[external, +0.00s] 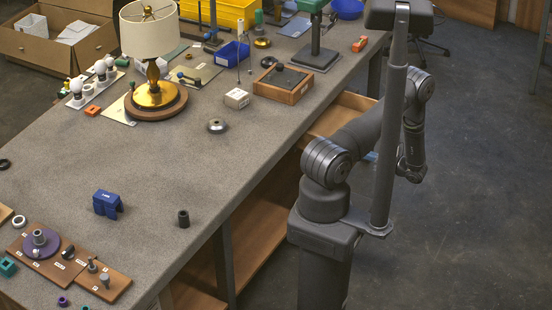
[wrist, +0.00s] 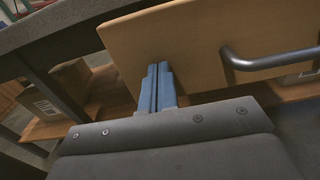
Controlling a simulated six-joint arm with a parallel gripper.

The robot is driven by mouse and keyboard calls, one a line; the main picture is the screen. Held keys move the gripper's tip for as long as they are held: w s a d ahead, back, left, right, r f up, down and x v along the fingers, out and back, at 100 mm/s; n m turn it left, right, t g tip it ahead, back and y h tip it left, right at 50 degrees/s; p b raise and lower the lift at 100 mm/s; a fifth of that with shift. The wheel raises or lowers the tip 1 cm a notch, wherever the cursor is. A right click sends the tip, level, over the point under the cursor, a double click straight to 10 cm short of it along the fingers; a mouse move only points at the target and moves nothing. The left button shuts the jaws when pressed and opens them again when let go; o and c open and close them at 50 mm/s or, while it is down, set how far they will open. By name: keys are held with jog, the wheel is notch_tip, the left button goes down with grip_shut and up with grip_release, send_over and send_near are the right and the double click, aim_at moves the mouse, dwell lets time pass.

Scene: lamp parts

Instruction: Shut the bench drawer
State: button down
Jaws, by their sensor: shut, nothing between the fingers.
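The bench drawer is pulled out from under the bench top in the external view, where its pale wooden wall (external: 357,101) shows and my arm hides part of it. In the wrist view its wooden front panel (wrist: 190,45) fills the upper middle and right, with a dark bar handle (wrist: 270,60) at the right. My gripper (wrist: 158,68) is shut and empty, its blue fingers together before the panel, left of the handle. I cannot tell whether the fingertips touch the panel. In the external view my gripper is mostly hidden; a bit of blue (external: 370,156) shows behind my arm.
The grey bench top (external: 150,175) runs above the drawer, with a lamp (external: 153,55) and several parts on it. A lower wooden shelf (external: 255,235) and a dark bench leg (external: 224,262) are below. The floor (external: 470,200) right of my arm is clear.

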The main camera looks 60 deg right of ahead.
jog(key=w, duration=2.2)
jog(key=shift+w, duration=0.1)
jog(key=shift+r, duration=0.1)
jog(key=shift+s+d, duration=0.15)
jog(key=shift+s, duration=0.35)
jog(key=s, duration=1.3)
jog(key=shift+s, duration=0.35)
jog(key=shift+w, duration=0.1)
jog(key=w, duration=1.4)
